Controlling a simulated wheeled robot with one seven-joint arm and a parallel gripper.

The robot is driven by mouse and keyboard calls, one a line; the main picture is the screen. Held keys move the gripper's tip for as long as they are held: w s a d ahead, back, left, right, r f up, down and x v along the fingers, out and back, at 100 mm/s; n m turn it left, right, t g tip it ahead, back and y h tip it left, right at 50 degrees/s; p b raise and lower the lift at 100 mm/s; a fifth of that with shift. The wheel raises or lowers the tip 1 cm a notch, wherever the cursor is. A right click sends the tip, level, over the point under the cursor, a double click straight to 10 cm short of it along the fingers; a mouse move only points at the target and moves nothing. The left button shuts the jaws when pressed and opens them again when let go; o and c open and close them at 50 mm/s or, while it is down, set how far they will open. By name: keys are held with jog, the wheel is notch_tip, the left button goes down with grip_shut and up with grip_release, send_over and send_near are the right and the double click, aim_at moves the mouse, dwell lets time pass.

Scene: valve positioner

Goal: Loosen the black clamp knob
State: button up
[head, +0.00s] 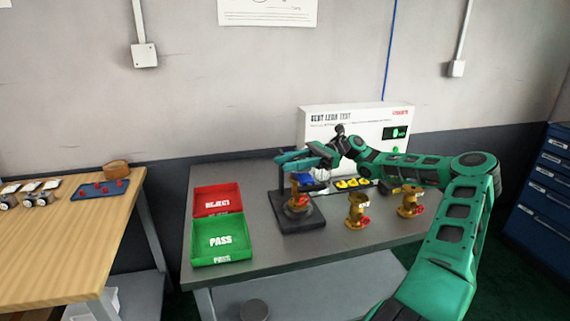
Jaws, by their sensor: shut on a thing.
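The black clamp stand (313,223) is on the grey table, with an upright post at its left and a brass valve (297,204) standing on its base. My green-and-black gripper (286,159) reaches in from the right, over the top of the stand, directly above the valve. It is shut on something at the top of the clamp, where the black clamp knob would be. The knob itself is hidden by the gripper and too small to make out, so I cannot tell how far it is turned.
A red REJECT tray (238,197) and green PASS tray (197,252) are at left. Two brass valves with red handles, one nearer (356,212) and one farther right (409,203), stand right of the clamp. A white leak-test unit (340,122) stands behind. The table front is clear.

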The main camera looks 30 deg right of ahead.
jog(key=shift+s+d+n+g, duration=0.15)
jog(key=shift+n+g, duration=0.75)
jog(key=shift+g, duration=0.5)
jog(key=shift+r, duration=0.1)
jog(key=o, duration=1.1)
jog(key=shift+c, duration=0.2)
jog(key=w+d, duration=0.1)
jog(key=d, duration=0.9)
jog(key=shift+d, duration=0.35)
jog(key=shift+w, duration=0.1)
